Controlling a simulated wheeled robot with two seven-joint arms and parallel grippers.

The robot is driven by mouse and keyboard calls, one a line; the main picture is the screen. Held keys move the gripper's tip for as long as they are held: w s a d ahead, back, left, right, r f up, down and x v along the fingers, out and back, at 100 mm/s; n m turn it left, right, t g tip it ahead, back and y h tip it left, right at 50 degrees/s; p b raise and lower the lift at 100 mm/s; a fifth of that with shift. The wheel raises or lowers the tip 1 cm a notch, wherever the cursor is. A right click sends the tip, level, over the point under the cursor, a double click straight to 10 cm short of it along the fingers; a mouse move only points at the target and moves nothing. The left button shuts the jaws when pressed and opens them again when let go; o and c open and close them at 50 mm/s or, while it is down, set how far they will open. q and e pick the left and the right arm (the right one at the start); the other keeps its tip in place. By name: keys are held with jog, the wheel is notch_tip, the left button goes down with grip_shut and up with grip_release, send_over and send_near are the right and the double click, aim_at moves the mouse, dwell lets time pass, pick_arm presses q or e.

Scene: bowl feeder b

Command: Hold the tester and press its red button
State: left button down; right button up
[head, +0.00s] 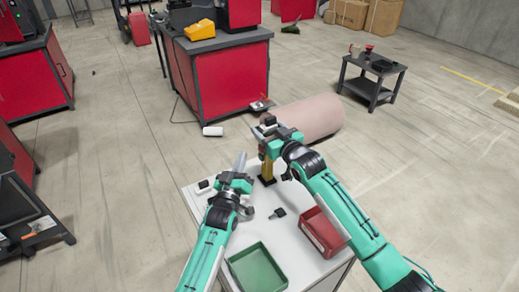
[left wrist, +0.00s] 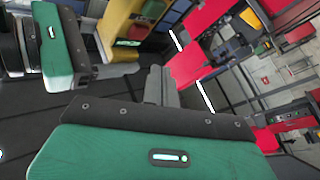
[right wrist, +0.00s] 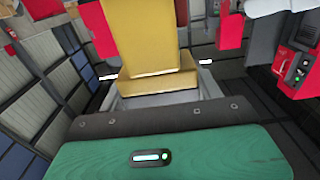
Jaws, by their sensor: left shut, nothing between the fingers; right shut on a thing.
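The tester (head: 267,168) is a yellow upright body with a dark foot, at the far edge of the white table (head: 300,262). My right gripper (head: 268,136) is shut on its upper part from the right. Yellow blocks of the tester (right wrist: 150,65) fill the upper middle of the right wrist view, beyond the green finger. Whether the tester's foot touches the table is unclear.
A green tray (head: 234,264) and a red tray (head: 342,241) stand on the near part of the table. A pinkish cylinder (head: 315,118) lies beyond.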

pick_arm(q)
jog(key=shift+w+d, duration=0.45)
jog(key=shift+d, duration=0.2)
jog(key=shift+w+d, duration=0.4)
jog(key=shift+d, duration=0.2)
dwell(1.2)
jog(key=shift+w+d, duration=0.25)
jog(key=shift+d, duration=0.1)
jog(key=shift+w+d, duration=0.25)
jog(key=shift+d, duration=0.1)
dwell(0.8)
jog(key=shift+s, duration=0.1)
jog(key=shift+s+a, duration=0.4)
jog(key=shift+a, duration=0.3)
jog(key=shift+a, duration=0.1)
jog(key=s+a, duration=0.1)
jog(key=a, duration=0.1)
jog(key=s+a, duration=0.1)
jog(key=a, duration=0.1)
jog(key=shift+s, duration=0.4)
